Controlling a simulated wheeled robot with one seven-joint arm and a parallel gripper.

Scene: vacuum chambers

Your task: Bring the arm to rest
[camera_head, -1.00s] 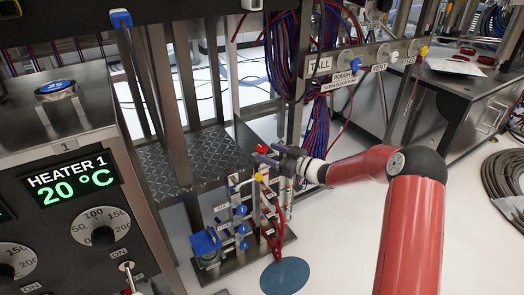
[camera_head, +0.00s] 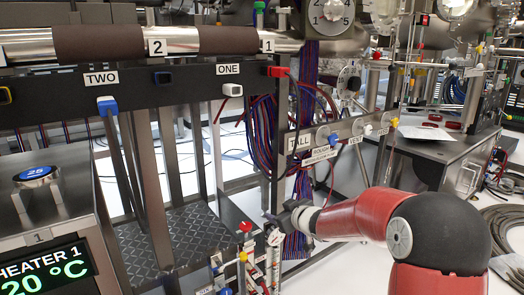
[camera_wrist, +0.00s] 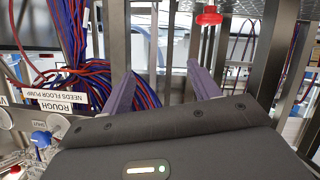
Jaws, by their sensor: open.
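My red arm (camera_head: 352,217) reaches in from the lower right in the head view, bent at its dark joint. My gripper (camera_head: 280,215) is at the arm's far end, in front of the frame posts and just above the valve stand. In the wrist view my gripper (camera_wrist: 160,88) shows two purple fingers spread wide apart with nothing between them. A red knob (camera_wrist: 209,16) shows beyond the fingers at the top of that view.
A valve stand with a red knob (camera_head: 245,227) is close by the gripper. Blue and red cable bundles (camera_head: 266,130) hang behind it. The TALL valve panel (camera_head: 340,136) is to the right. The heater box (camera_head: 50,215) stands at left.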

